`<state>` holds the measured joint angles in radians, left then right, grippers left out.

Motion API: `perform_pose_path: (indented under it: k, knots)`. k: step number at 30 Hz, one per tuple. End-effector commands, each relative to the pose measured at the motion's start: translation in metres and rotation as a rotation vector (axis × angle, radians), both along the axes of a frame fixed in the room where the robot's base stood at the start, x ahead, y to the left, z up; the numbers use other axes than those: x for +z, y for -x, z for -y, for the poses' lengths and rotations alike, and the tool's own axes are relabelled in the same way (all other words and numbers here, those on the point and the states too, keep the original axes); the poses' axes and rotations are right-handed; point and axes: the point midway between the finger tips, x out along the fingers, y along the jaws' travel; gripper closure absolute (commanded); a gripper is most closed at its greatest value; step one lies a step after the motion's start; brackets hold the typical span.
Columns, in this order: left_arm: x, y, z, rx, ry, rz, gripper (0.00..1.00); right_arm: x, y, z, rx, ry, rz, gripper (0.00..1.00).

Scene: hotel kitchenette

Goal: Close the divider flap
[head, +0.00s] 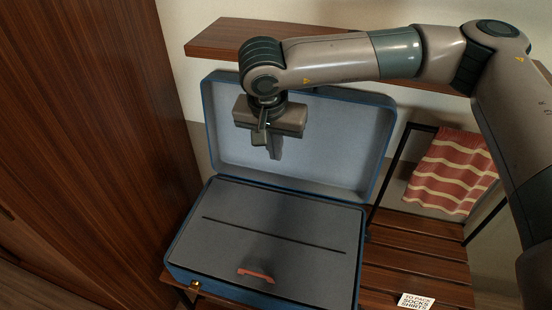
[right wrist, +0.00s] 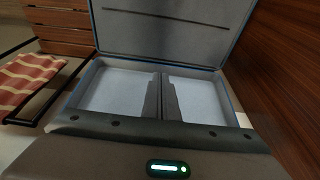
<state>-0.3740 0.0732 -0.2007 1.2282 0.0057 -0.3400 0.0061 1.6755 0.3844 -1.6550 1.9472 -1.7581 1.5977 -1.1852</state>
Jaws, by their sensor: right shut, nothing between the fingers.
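An open blue suitcase (head: 207,125) has its lid raised at the back, with a pale grey lining (head: 340,140). The divider flap (head: 240,210) is a grey panel with a long dark slit. It lies over the suitcase base, apparently flat, with a red handle (head: 255,274) near its front edge. The flap also shows at the top of the right wrist view (right wrist: 165,40). My right gripper (head: 274,153) is shut and empty. It hangs in front of the raised lid, above and behind the flap, apart from it. My left gripper is out of view.
The suitcase rests on a slatted wooden rack (head: 420,262). A red striped towel (head: 452,170) hangs at the right. A wooden shelf (head: 225,38) runs above the lid. A tall wooden panel (head: 90,120) stands at the left. A printed card (head: 416,301) lies on the slats.

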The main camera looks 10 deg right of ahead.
Motion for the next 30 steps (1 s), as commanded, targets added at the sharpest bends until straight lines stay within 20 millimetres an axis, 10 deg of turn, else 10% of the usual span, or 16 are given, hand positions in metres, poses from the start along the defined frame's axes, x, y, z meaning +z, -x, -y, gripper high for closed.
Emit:
perform_pose_path:
  k: [15, 30]
  knots:
    - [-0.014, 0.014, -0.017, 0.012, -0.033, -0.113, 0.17, 0.096, 0.025, -0.008, 0.001, -0.001, 0.002, 1.0]
    - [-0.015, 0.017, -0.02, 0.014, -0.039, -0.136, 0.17, 0.12, 0.032, -0.01, 0.0, -0.001, -0.001, 1.0]
